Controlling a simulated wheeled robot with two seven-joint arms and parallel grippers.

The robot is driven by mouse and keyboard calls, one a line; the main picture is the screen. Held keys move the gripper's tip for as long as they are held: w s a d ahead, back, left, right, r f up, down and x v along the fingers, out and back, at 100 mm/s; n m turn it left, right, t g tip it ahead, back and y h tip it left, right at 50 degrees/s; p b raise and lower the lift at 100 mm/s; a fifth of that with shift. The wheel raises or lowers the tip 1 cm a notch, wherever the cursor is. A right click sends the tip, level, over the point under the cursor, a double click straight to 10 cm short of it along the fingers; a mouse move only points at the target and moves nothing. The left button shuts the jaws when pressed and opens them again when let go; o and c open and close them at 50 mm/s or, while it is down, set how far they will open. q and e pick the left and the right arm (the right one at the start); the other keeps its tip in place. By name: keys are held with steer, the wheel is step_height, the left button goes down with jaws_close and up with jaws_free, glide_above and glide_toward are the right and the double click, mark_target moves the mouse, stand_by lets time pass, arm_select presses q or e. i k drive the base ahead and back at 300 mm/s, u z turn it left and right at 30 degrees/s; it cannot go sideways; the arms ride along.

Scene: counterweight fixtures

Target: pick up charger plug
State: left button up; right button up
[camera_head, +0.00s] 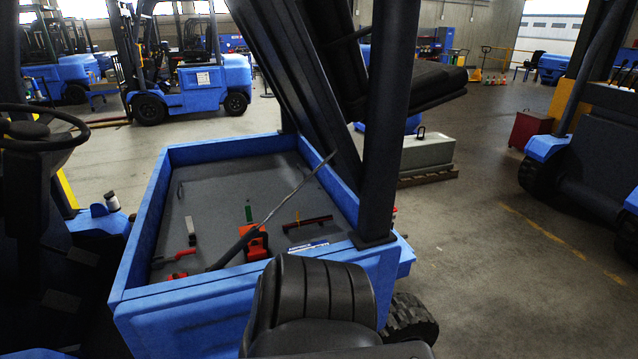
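A blue-walled, grey-floored tray (215,185) on a forklift fills the middle of the view. In its front part lies an orange-red block-shaped piece (256,243). A thick dark cable or bar (238,246) slants up to the right beside it; I cannot tell whether they are joined. This orange piece looks most like the charger plug, but its shape is too small to be sure. Neither of my grippers shows in this view.
A red-handled tool (175,257), a green upright piece (248,213) and a dark red bar (310,222) lie in the tray. A black seat (310,300) stands in front. Dark posts (388,120) rise at the tray's right. The tray's back floor is mostly clear.

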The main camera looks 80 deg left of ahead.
mark_target(257, 251)
steer(key=z, duration=0.05)
steer(key=i, duration=1)
steer(key=u, duration=1.9)
